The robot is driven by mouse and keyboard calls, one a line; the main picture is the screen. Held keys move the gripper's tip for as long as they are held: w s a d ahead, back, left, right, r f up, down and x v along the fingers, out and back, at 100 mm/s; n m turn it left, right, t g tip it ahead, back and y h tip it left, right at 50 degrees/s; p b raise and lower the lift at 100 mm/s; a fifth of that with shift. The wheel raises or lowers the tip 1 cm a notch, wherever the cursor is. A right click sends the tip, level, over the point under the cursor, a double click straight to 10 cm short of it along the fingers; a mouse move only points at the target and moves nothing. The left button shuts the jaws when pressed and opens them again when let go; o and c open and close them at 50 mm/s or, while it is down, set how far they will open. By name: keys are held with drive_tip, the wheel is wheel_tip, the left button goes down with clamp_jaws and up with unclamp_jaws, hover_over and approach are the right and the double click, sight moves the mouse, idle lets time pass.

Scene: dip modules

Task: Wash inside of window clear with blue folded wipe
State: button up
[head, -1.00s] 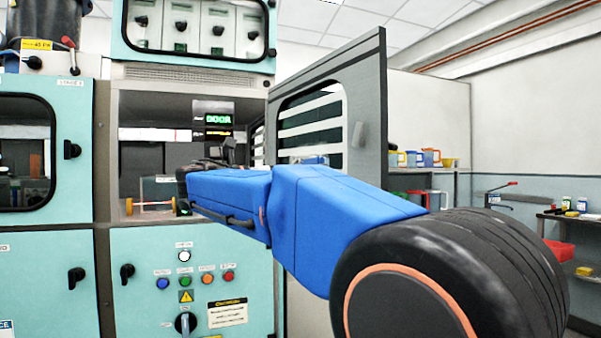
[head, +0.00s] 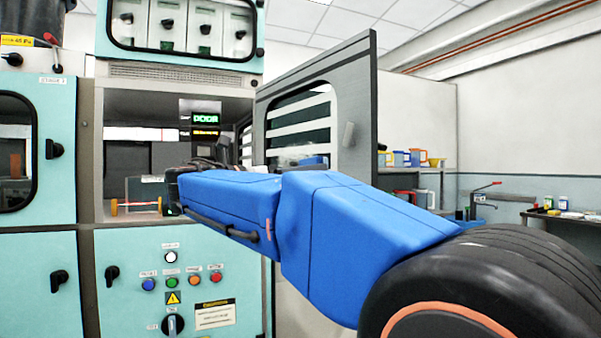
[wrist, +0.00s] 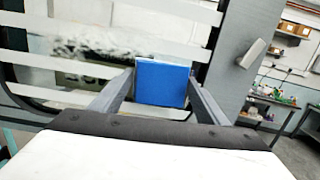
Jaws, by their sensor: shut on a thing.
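The blue folded wipe (wrist: 161,84) is held between the two fingers of my gripper (wrist: 158,92), seen in the wrist view. The wipe is in front of the window (wrist: 95,45) of the open door, but I cannot tell whether it touches the pane. A whitish, smeared patch shows on the pane to the left of the wipe, and pale horizontal bars cross the window. In the head view the open door (head: 361,85) stands to the right of the cabinet opening, with its window (head: 300,115) showing. My blue arm hides the lower window and the gripper there.
The teal cabinet (head: 60,120) fills the left, with buttons and knobs below the opening. A door handle (wrist: 252,53) stands out right of the window. A shelf with containers (head: 415,158) and a bench (head: 560,215) are farther back right.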

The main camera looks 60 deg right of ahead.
sight(300, 160)
drive_tip(key=w+d, duration=0.4)
drive_tip(key=w, duration=0.3)
drive_tip(key=w+d, duration=0.4)
drive_tip(key=w, duration=0.4)
drive_tip(key=shift+w, duration=0.2)
drive_tip(key=shift+w+d, duration=0.35)
drive_tip(key=shift+w, duration=0.4)
drive_tip(key=shift+w+d, duration=0.3)
drive_tip(key=shift+w, duration=0.45)
drive_tip(key=shift+c, duration=0.3)
drive_tip(key=shift+r, duration=1.45)
drive_tip(key=shift+s+a, duration=0.4)
drive_tip(key=shift+s, duration=0.4)
drive_tip(key=shift+s+a, duration=0.4)
drive_tip(key=shift+s, duration=0.4)
drive_tip(key=shift+s+a, duration=0.75)
drive_tip(key=shift+s, duration=1.45)
drive_tip(key=shift+s+a, duration=0.7)
drive_tip(key=shift+s, duration=1.45)
drive_tip(key=shift+s+a, duration=0.75)
drive_tip(key=shift+s, duration=1.45)
